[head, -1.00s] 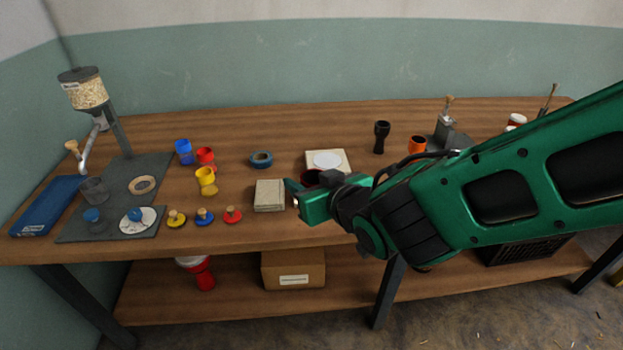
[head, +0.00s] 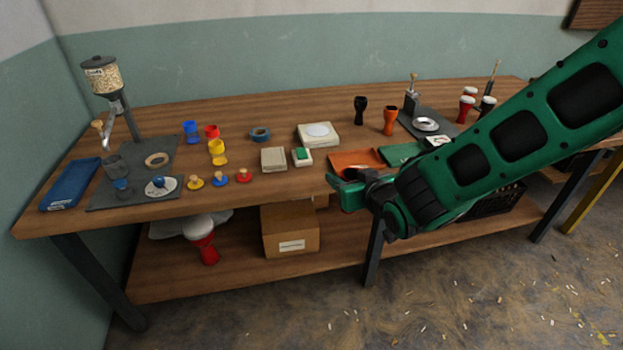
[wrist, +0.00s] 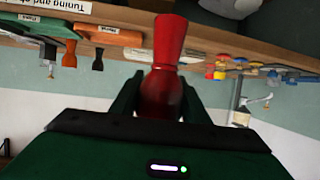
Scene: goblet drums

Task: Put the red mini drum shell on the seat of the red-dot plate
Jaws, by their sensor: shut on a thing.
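My gripper (wrist: 160,92) is shut on a red goblet-shaped drum shell (wrist: 168,45) in the wrist view, its two fingers on either side of the rounded part. The narrower waist and flared end stick out beyond the fingertips. In the head view my gripper (head: 343,188) is at the table's front edge, by the rust-orange mat; the held shell is mostly hidden there behind the gripper. I cannot make out a plate with a red dot or its seat in either view.
A rust-orange mat (head: 352,158) and a green mat (head: 400,152) lie near my arm. Black (head: 360,109) and orange (head: 390,120) goblets stand behind them. Small knobbed discs, including a red one (head: 243,175), lie left. A pale block (head: 273,159) is left of my gripper.

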